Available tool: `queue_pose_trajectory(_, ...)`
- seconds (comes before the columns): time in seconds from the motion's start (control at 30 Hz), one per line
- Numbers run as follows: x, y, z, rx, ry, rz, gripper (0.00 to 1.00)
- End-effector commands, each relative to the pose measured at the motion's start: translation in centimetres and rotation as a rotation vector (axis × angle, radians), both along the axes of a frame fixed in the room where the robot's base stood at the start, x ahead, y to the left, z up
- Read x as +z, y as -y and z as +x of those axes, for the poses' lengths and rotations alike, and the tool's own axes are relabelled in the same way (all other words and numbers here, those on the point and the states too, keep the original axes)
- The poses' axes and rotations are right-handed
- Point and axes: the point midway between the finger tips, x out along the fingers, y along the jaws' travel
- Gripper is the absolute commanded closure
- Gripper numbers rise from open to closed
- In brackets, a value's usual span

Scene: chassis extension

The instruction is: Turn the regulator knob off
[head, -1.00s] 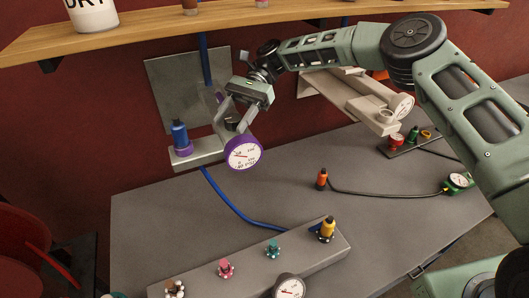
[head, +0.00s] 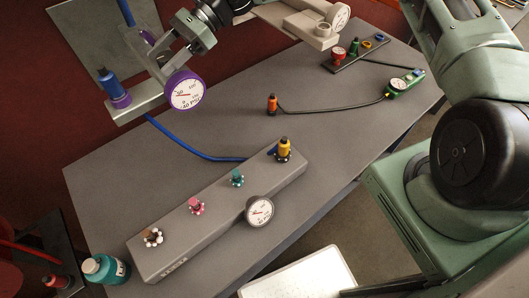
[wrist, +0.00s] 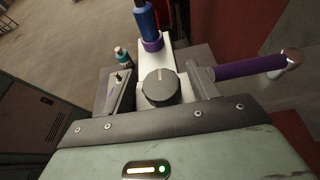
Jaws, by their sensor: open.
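The regulator is a pale block (head: 128,111) on a metal wall plate, with a blue fitting (head: 109,84) and a purple-rimmed gauge (head: 186,90). In the wrist view its round dark grey knob (wrist: 160,88) has a pale mark pointing toward the blue fitting (wrist: 146,22). My gripper (head: 157,55) is at the regulator in the head view, its fingers partly hiding the knob. In the wrist view the open fingers stand to the left and right of the knob. I cannot tell whether they touch it.
A grey workbench (head: 230,135) holds a long grey manifold (head: 215,215) with coloured fittings and a gauge (head: 259,211). A teal bottle (head: 104,269) stands at the bench's lower left. Another pale regulator (head: 300,27) is to the right. A blue hose (head: 185,148) runs over the bench.

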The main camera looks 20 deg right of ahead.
Motion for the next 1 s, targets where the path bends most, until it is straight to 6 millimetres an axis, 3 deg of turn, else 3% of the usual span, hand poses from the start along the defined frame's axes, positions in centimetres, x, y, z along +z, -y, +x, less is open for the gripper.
queue_pose_trajectory(0.6, -0.10, -0.02, -0.16, -0.476, 0.008, -0.004, 0.41)
queue_pose_trajectory(1.0, -0.08, -0.02, -0.13, -0.683, 0.006, -0.001, 0.41)
